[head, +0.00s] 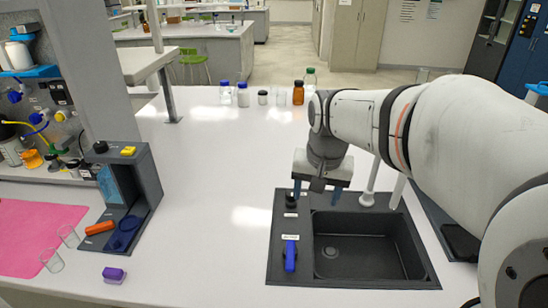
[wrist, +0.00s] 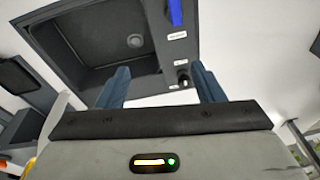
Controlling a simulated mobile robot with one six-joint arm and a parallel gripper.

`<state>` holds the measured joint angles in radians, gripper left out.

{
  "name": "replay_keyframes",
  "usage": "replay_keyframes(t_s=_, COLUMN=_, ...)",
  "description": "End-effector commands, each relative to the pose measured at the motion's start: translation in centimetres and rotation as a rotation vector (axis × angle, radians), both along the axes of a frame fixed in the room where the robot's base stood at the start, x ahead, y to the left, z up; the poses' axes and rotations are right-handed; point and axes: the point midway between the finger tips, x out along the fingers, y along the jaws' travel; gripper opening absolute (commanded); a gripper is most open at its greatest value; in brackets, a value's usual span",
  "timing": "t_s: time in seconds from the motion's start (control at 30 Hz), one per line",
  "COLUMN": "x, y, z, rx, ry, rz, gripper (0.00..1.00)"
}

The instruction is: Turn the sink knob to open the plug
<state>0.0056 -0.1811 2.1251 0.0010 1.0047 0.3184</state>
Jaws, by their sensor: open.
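The dark grey sink (head: 330,282) is set in the white counter at the front right, with a round drain (head: 331,252) in its basin; the drain also shows in the wrist view (wrist: 134,41). A small black knob (head: 291,200) stands on the sink's left rim towards the back. It shows in the wrist view (wrist: 183,80) too. A blue handle (head: 290,256) is nearer the front on the same rim. My gripper (head: 317,197) is open and empty above the back left of the sink. In the wrist view the knob appears between the blue fingers, nearer the right one.
A white faucet (head: 368,192) rises behind the basin, close to my arm. Several bottles, one of them brown (head: 298,93), stand at the back of the counter. A dark grey stand (head: 146,185) and glass beakers are at the left. The counter between the stand and sink is clear.

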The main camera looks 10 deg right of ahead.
Motion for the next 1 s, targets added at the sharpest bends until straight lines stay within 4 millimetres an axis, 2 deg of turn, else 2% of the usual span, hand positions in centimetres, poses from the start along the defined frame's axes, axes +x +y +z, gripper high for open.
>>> replay_keyframes(t_s=0.03, x=2.4, y=0.0, z=-0.7, rx=0.009, ry=0.021, rz=-0.049, gripper=0.61)
replay_keyframes(t_s=0.17, x=7.7, y=0.1, z=-2.0, rx=0.03, ry=0.061, rz=-0.185, gripper=0.61)
replay_keyframes(t_s=0.3, x=13.3, y=0.1, z=-4.2, rx=0.047, ry=0.104, rz=-0.332, gripper=0.61)
replay_keyframes(t_s=0.5, x=19.7, y=0.2, z=-8.3, rx=0.059, ry=0.154, rz=-0.518, gripper=0.61)
replay_keyframes(t_s=0.6, x=21.8, y=0.2, z=-10.0, rx=0.062, ry=0.171, rz=-0.584, gripper=0.61)
replay_keyframes(t_s=0.7, x=23.0, y=0.2, z=-11.0, rx=0.062, ry=0.18, rz=-0.628, gripper=0.61)
replay_keyframes(t_s=0.87, x=23.7, y=0.2, z=-12.2, rx=0.062, ry=0.187, rz=-0.654, gripper=0.61)
replay_keyframes(t_s=1.0, x=23.6, y=0.1, z=-14.1, rx=0.061, ry=0.189, rz=-0.655, gripper=0.61)
